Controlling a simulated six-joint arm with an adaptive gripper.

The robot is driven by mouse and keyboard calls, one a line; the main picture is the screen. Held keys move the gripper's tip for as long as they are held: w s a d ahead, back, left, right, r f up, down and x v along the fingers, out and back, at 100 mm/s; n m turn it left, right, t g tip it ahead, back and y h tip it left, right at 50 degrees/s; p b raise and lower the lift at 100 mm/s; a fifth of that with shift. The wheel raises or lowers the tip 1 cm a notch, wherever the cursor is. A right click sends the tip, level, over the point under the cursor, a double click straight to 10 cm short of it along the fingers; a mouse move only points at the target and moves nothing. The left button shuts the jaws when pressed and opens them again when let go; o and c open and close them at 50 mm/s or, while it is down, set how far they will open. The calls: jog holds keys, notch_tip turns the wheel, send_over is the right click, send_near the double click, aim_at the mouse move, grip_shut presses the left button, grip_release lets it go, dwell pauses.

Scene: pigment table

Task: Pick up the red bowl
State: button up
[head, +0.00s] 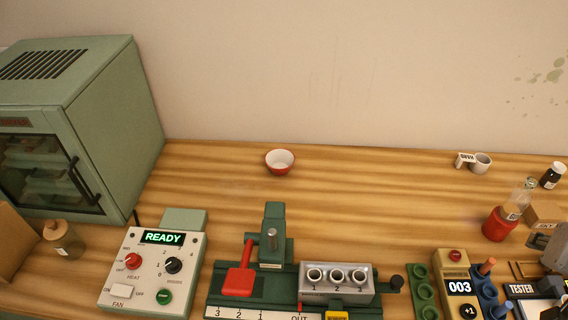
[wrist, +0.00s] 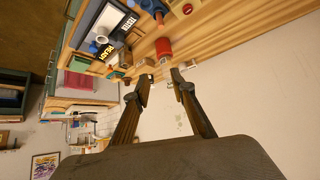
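The red bowl (head: 280,162) stands upright at the back middle of the wooden table in the head view, near the wall. Its inside is pale and looks empty. My gripper (wrist: 160,80) shows in the wrist view, with its two dark fingers apart and nothing between them. My gripper does not show in the head view. The bowl cannot be made out in the wrist view, so how far my gripper is from it cannot be told.
A green oven (head: 110,130) stands left of the bowl. A READY control box (head: 155,265) and a green press fixture (head: 272,250) are in front. A white cup (head: 482,163) and a red container (head: 499,225) are at right. The table around the bowl is clear.

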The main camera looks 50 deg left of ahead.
jog(key=w+a+f+n+y, duration=0.1)
jog(key=w+a+f+y, duration=0.15)
jog(key=a, duration=0.65)
jog(key=w+a+f+n+y, duration=0.15)
jog(key=w+a, duration=0.25)
jog(key=a, duration=0.5)
jog(key=w+a+f+n+y, duration=0.1)
jog(key=w+a+f, duration=0.2)
jog(key=a, duration=0.6)
jog(key=s+a+f+n+g+y, duration=0.1)
jog(key=s+a+f+y, duration=0.1)
jog(key=a, duration=0.6)
jog(key=s+a+f+n+g+y, duration=0.1)
jog(key=s+a+f+y, duration=0.1)
jog(key=s+a+f, duration=0.3)
jog(key=s+a+f+n+g+y, duration=0.1)
jog(key=s+a+f, duration=0.3)
jog(key=a, duration=0.8)
notch_tip(320, 180, down, 2)
jog(key=shift+n+y, duration=0.35)
jog(key=shift+y, duration=0.15)
jog(key=shift+d, duration=0.1)
jog(key=shift+x, duration=1.3)
